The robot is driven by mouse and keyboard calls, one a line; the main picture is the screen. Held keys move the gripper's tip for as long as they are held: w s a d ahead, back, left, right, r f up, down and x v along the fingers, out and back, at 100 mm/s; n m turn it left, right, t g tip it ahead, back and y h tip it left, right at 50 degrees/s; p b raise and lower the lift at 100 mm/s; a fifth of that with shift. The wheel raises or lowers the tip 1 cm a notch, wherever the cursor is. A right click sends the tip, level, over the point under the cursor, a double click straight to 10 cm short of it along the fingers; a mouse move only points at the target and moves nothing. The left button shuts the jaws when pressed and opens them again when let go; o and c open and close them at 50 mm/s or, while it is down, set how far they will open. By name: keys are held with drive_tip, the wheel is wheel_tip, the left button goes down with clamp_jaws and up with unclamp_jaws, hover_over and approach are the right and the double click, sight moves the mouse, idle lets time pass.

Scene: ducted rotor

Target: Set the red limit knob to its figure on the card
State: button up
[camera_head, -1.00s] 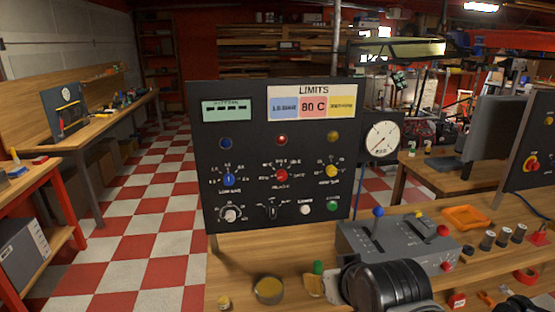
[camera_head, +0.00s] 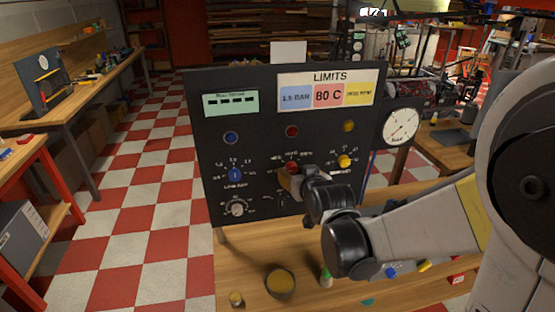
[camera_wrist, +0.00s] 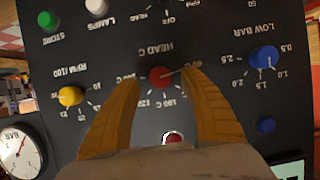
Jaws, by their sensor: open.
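The red limit knob (camera_head: 292,167) is on the black panel (camera_head: 262,213), in the middle of the knob row. In the wrist view, upside down, the red knob (camera_wrist: 160,76) lies between the tips of my gripper (camera_wrist: 160,74). The yellow fingers are apart on either side; I cannot tell whether they touch it. A pale pointer line runs from the knob to the right in that view, towards a scale mark that a fingertip partly hides. The LIMITS card (camera_head: 328,95) reads 80 C on its red field. My gripper (camera_head: 289,180) partly covers the scale in the head view.
A blue knob (camera_head: 235,174) and a yellow knob (camera_head: 344,161) flank the red one. A dark red lamp (camera_head: 292,131) sits above it. A gauge (camera_head: 400,126) stands right of the panel. A small round pot (camera_head: 280,282) is on the bench in front.

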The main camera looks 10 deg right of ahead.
drive_tip(key=shift+x, duration=1.45)
clamp_jaws()
drive_tip(key=shift+b, duration=0.3)
drive_tip(key=m+y+b, duration=0.1)
drive_tip(key=m+y, duration=0.1)
drive_tip(key=m, duration=0.1)
drive_tip(key=m+y+b, duration=0.2)
drive_tip(key=m, duration=0.1)
drive_tip(key=shift+m+t+y+b, duration=0.3)
drive_tip(key=shift+t, duration=0.1)
